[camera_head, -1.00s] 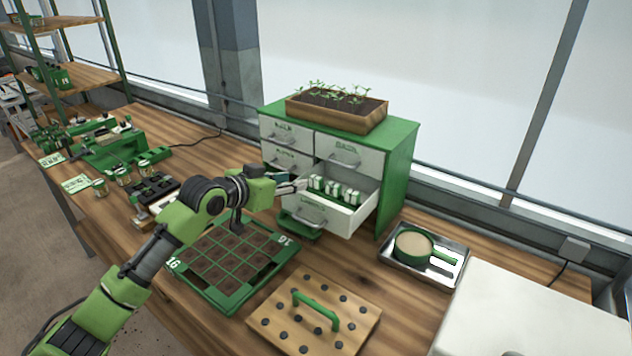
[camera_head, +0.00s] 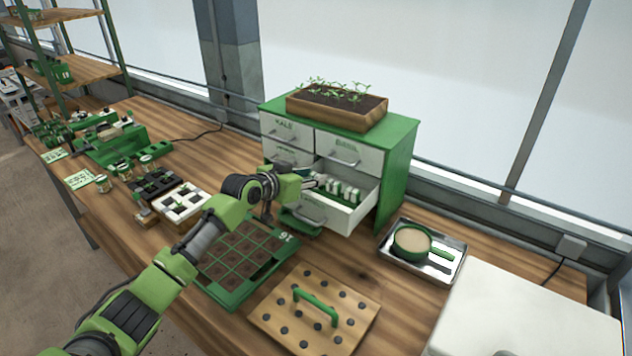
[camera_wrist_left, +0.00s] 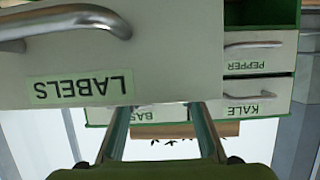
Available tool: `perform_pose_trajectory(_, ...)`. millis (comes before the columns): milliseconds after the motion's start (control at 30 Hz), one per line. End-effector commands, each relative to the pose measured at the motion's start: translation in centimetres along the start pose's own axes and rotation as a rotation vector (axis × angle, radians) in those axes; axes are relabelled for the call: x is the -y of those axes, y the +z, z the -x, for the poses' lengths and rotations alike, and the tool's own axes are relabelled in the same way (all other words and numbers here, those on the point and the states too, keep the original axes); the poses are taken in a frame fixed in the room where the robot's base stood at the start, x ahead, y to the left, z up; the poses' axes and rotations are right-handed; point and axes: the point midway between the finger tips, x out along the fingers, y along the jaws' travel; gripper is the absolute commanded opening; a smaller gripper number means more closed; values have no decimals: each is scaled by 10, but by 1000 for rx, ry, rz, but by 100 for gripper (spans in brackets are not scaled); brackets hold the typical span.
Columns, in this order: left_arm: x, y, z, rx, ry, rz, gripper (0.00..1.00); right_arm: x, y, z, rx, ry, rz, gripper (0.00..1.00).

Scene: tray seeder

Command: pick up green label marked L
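Several small white-and-green labels (camera_head: 345,192) stand in the open lower drawer (camera_head: 325,212) of the green-and-white cabinet. Their letters are too small to read in the head view, so I cannot tell which is marked L. My left gripper (camera_head: 314,183) is at the left end of the open drawer, beside the labels. In the left wrist view the gripper (camera_wrist_left: 163,108) has its two fingers spread apart with nothing seen between them. The drawer front marked LABELS (camera_wrist_left: 60,60) appears upside down there, close to the fingertips, and no label shows. My right gripper is not in view.
A wooden planter (camera_head: 336,108) with seedlings tops the cabinet (camera_head: 400,150). A soil tray (camera_head: 232,290) and a board with a green handle (camera_head: 268,322) lie in front. A metal tray (camera_head: 455,275) with a round green-handled pan stands right. The drawer walls surround the labels closely.

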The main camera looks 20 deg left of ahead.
Motion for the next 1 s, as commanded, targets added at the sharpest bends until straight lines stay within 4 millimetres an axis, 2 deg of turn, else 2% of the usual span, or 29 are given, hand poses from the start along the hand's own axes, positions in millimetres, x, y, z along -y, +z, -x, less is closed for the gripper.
perform_pose_trajectory(100, 0, 0, 0, 0, 0, 0, 32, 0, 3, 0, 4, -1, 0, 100)
perform_pose_trajectory(167, 0, 0, 0, 0, 0, 0, 16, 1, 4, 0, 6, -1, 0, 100)
perform_pose_trajectory(200, 0, 0, 0, 0, 0, 0, 14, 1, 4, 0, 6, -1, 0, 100)
perform_pose_trajectory(567, 0, -1, 1, 0, -1, -1, 14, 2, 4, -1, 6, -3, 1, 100)
perform_pose_trajectory(767, 1, -14, 6, -5, -2, -3, 14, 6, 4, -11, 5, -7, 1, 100)
perform_pose_trajectory(867, 1, -27, 11, -6, -2, -5, 14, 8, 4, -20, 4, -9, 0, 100)
perform_pose_trajectory(1000, 8, -42, 38, -5, -4, -5, 14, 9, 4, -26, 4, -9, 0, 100)
